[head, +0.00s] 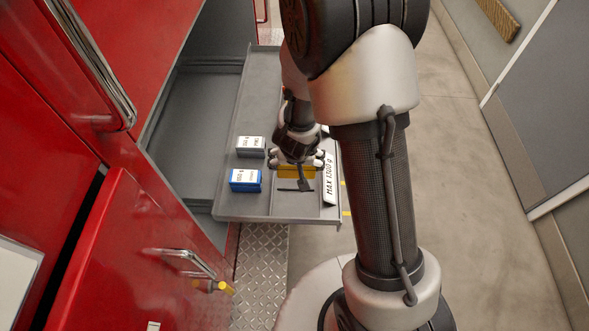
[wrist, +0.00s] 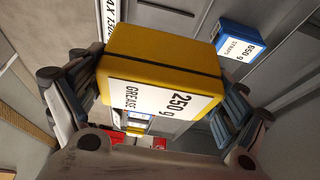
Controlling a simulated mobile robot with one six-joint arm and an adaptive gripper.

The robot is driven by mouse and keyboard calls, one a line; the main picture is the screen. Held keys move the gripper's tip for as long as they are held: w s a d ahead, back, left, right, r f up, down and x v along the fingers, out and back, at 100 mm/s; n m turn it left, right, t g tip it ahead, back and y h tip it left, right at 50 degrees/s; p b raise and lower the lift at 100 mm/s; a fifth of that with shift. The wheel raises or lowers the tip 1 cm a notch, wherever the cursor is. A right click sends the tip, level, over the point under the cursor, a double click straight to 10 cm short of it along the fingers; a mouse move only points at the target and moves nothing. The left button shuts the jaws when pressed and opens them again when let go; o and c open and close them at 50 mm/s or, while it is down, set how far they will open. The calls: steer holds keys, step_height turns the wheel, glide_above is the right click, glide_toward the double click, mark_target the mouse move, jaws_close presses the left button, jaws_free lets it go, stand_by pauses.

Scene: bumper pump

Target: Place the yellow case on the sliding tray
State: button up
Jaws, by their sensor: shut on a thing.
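The yellow case (wrist: 165,50) is held between the two fingers of my gripper (head: 297,161). Its white label reads "GREASE 250 g" in the wrist view, and a dark band runs around it. In the head view a strip of the yellow case (head: 297,172) shows below my gripper, over the right part of the sliding tray (head: 258,93). The grey tray is pulled out from the red cabinet. I cannot tell whether the case touches the tray floor. My gripper hides part of the case in the head view.
A blue case (head: 245,180), labelled "STRAPS 650 g" in the wrist view (wrist: 238,42), stands on the tray. A grey case (head: 251,146) stands behind it. A "MAX 1300 g" plate (head: 331,172) lies at the tray's right edge. A dark T-shaped piece (head: 296,188) shows near the yellow case.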

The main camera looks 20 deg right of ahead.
steer(key=shift+w+a+f+b, duration=0.1)
steer(key=shift+w+f+b, duration=0.05)
steer(key=shift+f+b, duration=0.15)
step_height(320, 180, down, 19)
steer(key=b, duration=1.5)
steer(key=shift+f+b, duration=0.2)
steer(key=shift+b, duration=0.15)
steer(key=shift+r, duration=0.1)
steer(key=o, duration=0.8)
steer(key=shift+f, duration=0.2)
steer(key=shift+o, duration=0.8)
steer(key=shift+r, duration=0.1)
